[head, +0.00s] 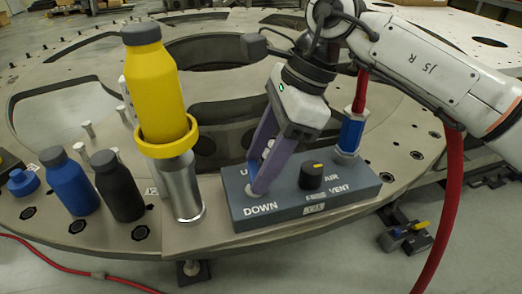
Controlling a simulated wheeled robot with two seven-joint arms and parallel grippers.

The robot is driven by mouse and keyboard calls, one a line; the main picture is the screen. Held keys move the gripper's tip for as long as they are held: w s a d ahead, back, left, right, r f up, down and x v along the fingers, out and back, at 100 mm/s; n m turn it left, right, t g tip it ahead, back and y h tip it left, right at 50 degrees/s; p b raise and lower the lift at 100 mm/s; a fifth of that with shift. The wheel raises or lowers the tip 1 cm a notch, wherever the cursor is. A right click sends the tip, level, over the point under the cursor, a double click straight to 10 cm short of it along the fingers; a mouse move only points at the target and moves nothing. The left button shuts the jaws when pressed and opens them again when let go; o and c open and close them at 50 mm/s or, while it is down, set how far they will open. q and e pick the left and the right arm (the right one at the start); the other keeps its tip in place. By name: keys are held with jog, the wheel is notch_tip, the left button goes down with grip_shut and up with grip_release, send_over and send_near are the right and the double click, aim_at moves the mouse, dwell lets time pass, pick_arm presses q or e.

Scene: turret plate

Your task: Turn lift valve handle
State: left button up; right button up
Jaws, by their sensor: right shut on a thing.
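A grey-blue valve box (235,200) sits on the turret plate's front edge, lettered "DOWN", "AIR" and "VENT", with another label partly hidden. My right gripper (258,187) reaches down from the upper right to the box's left part, just above "DOWN". Its purple fingers are closed together there, shut on the lift valve handle, which they mostly hide. A black knob (311,175) with a yellow mark stands to the right of the fingers, apart from them. My left gripper is not in view.
A yellow bottle (155,85) stands in a yellow ring on a silver cylinder (179,185) left of the box. Blue (71,184) and black (118,187) bottles stand farther left. A blue fitting (351,133) with a red hose rises behind the box's right end.

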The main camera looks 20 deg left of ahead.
jog(key=shift+w+r+n, duration=0.1)
jog(key=shift+r+n, duration=0.05)
jog(key=shift+n, duration=0.25)
pick_arm(q)
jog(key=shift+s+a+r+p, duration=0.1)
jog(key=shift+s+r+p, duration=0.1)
jog(key=shift+p, duration=0.15)
pick_arm(e)
jog(key=shift+n, duration=0.3)
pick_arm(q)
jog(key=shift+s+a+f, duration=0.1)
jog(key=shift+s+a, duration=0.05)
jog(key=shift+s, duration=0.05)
pick_arm(e)
jog(key=o, duration=1.1)
jog(key=shift+g, duration=0.3)
jog(key=shift+c, duration=0.2)
jog(key=v, duration=1)
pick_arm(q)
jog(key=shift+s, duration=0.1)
pick_arm(e)
jog(key=shift+a, duration=0.15)
